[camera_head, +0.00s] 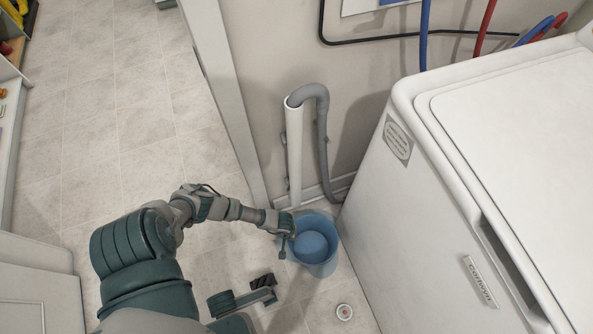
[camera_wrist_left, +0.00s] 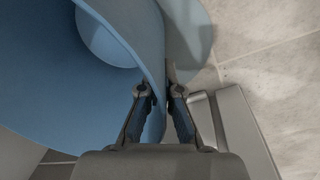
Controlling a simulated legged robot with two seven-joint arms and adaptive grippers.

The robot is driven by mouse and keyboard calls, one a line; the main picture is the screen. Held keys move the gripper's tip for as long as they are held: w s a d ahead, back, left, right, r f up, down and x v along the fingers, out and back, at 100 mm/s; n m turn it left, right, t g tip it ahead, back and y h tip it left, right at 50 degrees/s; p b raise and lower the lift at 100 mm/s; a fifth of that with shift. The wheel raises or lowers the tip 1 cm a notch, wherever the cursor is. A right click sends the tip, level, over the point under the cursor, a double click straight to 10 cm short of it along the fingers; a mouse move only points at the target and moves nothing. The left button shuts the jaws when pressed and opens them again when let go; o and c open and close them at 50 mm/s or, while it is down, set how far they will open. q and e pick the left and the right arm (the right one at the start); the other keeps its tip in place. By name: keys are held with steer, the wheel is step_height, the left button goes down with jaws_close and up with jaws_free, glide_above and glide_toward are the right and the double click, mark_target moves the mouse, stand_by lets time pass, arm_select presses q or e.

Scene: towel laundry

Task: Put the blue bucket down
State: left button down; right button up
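The blue bucket (camera_head: 327,262) is upright in the gap between the wall and the white machine, mouth facing up. I cannot tell if its base touches the floor. My left gripper (camera_head: 285,240) is at its left rim. In the left wrist view, the bucket wall (camera_wrist_left: 60,100) runs between the two fingers of my left gripper (camera_wrist_left: 160,92), one inside and one outside, closed against it.
The white machine (camera_head: 375,230) stands close on the right. A grey drain hose (camera_head: 322,130) and white standpipe (camera_head: 294,160) are behind the bucket. A small round white-and-red object (camera_head: 344,312) lies in front. Tiled floor (camera_head: 90,140) is clear at the left.

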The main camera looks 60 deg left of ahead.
arm_select(q)
steer(key=shift+f, duration=0.45)
steer(key=shift+w+r, duration=0.1)
steer(key=shift+r, duration=0.1)
steer(key=c, duration=1.8)
jaws_free()
steer(key=shift+f, duration=0.2)
steer(key=o, duration=0.5)
steer(key=shift+r, duration=0.1)
